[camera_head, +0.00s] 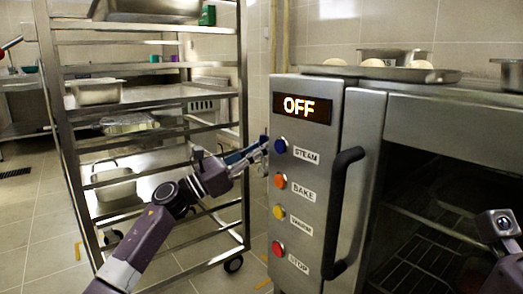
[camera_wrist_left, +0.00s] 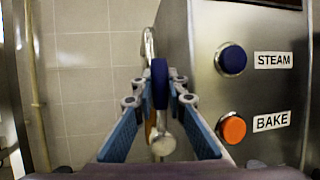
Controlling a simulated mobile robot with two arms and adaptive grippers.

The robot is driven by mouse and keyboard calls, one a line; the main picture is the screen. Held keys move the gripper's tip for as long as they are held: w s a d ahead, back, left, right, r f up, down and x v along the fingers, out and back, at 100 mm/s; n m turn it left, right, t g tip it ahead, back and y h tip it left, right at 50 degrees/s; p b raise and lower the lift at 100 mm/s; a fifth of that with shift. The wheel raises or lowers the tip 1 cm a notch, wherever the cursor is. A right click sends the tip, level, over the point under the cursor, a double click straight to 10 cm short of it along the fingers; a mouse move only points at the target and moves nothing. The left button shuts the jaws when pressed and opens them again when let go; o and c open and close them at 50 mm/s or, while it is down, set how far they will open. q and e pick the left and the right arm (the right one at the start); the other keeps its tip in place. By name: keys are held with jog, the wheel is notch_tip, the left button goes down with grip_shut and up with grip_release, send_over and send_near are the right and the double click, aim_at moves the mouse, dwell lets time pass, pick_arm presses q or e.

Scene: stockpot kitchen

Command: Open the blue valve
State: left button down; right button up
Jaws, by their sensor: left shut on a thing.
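The blue valve handle (camera_wrist_left: 160,82) stands upright in the left wrist view, in front of a metal pipe beside the oven's side wall. My left gripper (camera_wrist_left: 161,92) has its two blue fingers on either side of the handle and is shut on it. In the head view my left gripper (camera_head: 256,150) reaches to the oven's left edge, and the valve is mostly hidden there. Part of my right arm shows at the lower right of the head view; its fingers do not show.
The oven panel (camera_head: 311,190) has an OFF display (camera_head: 301,107), several coloured buttons and a black door handle (camera_head: 340,212). A wheeled metal rack (camera_head: 241,205) with pans stands on the left. A tray (camera_head: 395,73) lies on the oven. Floor between rack and oven is narrow.

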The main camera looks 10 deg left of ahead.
pick_arm(q)
jog(key=shift+d+f, duration=0.1)
jog(key=shift+f, duration=0.1)
jog(key=c, duration=1.9)
grip_release()
jog(key=shift+r, duration=0.1)
jog(key=shift+s, duration=0.1)
jog(key=v, duration=0.8)
